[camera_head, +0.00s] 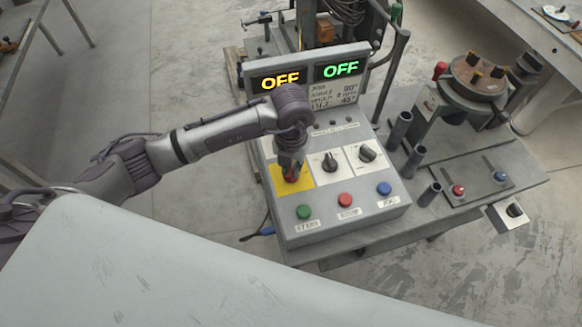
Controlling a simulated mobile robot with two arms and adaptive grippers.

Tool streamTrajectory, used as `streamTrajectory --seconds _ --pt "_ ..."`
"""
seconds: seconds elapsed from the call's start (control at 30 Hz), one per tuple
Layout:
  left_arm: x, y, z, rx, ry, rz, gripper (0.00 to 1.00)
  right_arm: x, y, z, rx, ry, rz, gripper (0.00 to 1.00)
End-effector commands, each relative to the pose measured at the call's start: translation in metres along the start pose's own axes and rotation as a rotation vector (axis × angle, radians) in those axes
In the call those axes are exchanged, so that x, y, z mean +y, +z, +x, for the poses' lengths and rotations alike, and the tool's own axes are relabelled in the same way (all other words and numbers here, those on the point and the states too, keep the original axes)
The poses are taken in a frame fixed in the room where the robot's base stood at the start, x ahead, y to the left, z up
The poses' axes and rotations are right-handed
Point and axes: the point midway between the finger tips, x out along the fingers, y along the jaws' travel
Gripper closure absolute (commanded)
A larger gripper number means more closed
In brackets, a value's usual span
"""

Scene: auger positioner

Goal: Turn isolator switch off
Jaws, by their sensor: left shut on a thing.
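The isolator switch (291,176) is a small red knob on a yellow plate (305,184) at the left of the grey control panel's sloped face. My left gripper (291,168) comes down over it from above and is shut on the knob, hiding most of it. The knob's exact angle cannot be told. The control panel (390,210) also bears two black rotary knobs to the right of the yellow plate. Two displays above the panel read "OFF", one orange (280,80) and one green (341,69). My right gripper is not in view.
Green (304,212), red (345,199) and blue (384,188) buttons line the panel's front. Upright dark tubes (400,128) and a round brown fixture (480,76) stand to the right. A pale surface (200,275) fills the lower left. Bare floor lies left of the panel.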

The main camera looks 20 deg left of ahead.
Motion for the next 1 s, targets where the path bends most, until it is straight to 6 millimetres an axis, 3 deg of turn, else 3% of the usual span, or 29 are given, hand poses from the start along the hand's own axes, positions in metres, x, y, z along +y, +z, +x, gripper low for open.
streamTrajectory --seconds 0.5,1.0 --pt "0.0002 0.0019 -0.0016 -0.005 -0.003 -0.433 1.00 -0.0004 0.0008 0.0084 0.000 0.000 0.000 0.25" --pt "0.0004 0.0022 -0.0024 -0.006 -0.003 -0.591 1.00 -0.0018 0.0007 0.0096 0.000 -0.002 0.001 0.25"
